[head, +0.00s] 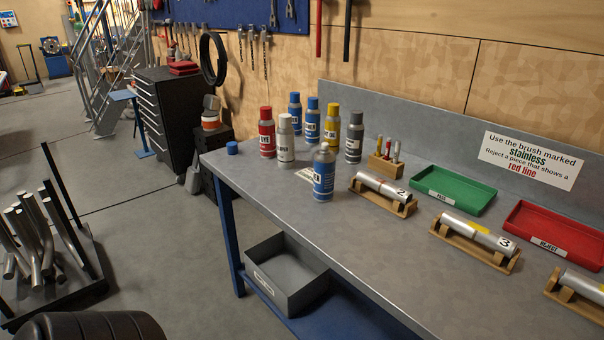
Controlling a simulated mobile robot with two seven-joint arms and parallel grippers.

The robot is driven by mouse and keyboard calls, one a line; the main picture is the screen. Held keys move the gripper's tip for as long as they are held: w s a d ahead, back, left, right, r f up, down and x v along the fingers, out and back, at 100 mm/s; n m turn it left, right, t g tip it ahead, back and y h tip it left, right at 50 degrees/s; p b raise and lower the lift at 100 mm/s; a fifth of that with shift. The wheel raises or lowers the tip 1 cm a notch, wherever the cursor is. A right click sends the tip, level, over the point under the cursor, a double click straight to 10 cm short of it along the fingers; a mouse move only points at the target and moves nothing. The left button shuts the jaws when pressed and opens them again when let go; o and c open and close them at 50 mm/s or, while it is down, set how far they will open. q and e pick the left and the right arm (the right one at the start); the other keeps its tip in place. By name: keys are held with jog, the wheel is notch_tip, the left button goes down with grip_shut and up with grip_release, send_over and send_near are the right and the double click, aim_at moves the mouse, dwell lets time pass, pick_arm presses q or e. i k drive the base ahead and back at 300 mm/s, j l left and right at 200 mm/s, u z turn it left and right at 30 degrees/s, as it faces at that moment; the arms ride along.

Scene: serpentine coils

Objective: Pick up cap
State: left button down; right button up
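A small blue cap (232,148) sits on the workbench (290,230) near its far left corner, apart from the bottles. A blue spray can (324,174) stands upright closer to the front edge; its top looks grey and shows no blue cap. Neither of my grippers is in view.
Several capped cans, including a red one (267,132) and a white one (285,140), stand right of the cap. Further right are a brush holder (385,166), tubes on wooden cradles, a green tray (453,190) and a red tray (556,233). A grey bin (287,283) sits below.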

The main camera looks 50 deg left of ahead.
aim_at(232, 148)
jog(key=u, duration=1.4)
